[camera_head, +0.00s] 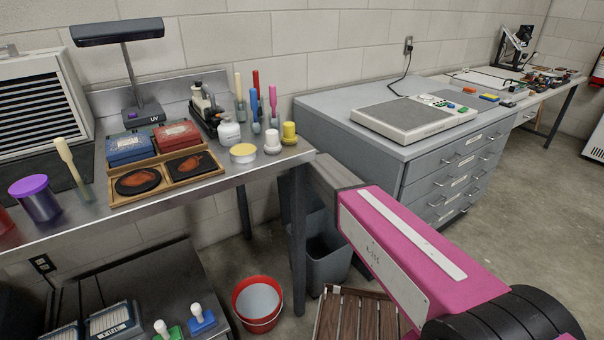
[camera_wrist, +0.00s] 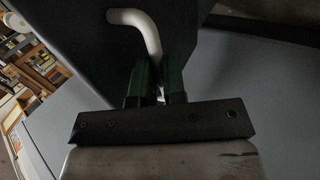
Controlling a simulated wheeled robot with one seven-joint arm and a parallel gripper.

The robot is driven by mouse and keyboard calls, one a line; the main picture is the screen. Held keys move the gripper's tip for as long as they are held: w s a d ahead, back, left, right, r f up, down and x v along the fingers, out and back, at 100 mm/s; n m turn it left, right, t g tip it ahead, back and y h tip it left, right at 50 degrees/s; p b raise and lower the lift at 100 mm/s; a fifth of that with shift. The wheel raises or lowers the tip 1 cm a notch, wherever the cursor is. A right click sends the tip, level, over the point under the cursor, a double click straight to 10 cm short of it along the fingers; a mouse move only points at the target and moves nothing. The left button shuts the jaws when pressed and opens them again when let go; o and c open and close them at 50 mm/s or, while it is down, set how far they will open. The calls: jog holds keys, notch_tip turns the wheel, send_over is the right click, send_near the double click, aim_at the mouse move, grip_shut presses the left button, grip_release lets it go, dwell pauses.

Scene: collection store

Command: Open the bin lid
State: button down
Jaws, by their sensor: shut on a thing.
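The grey bin (camera_head: 328,266) stands on the floor by the right leg of the metal bench, partly behind that leg and my pink arm. In the wrist view, a dark panel (camera_wrist: 80,45), which looks like the bin lid, carries a pale curved handle (camera_wrist: 148,32). My gripper (camera_wrist: 157,80) is shut on this handle, with a green-padded finger on either side. In the head view my gripper is hidden behind my arm. How far the lid is raised is hard to tell.
A red bucket (camera_head: 257,302) stands left of the bin, and a slatted wooden crate (camera_head: 352,318) stands in front. The metal bench (camera_head: 228,183) holds jars, tools and a lamp. A grey drawer cabinet (camera_head: 425,180) stands to the right. The floor (camera_head: 530,210) at right is clear.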

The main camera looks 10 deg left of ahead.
jog(key=shift+f, duration=0.25)
jog(key=c, duration=1.2)
grip_release()
jog(key=shift+r, duration=0.1)
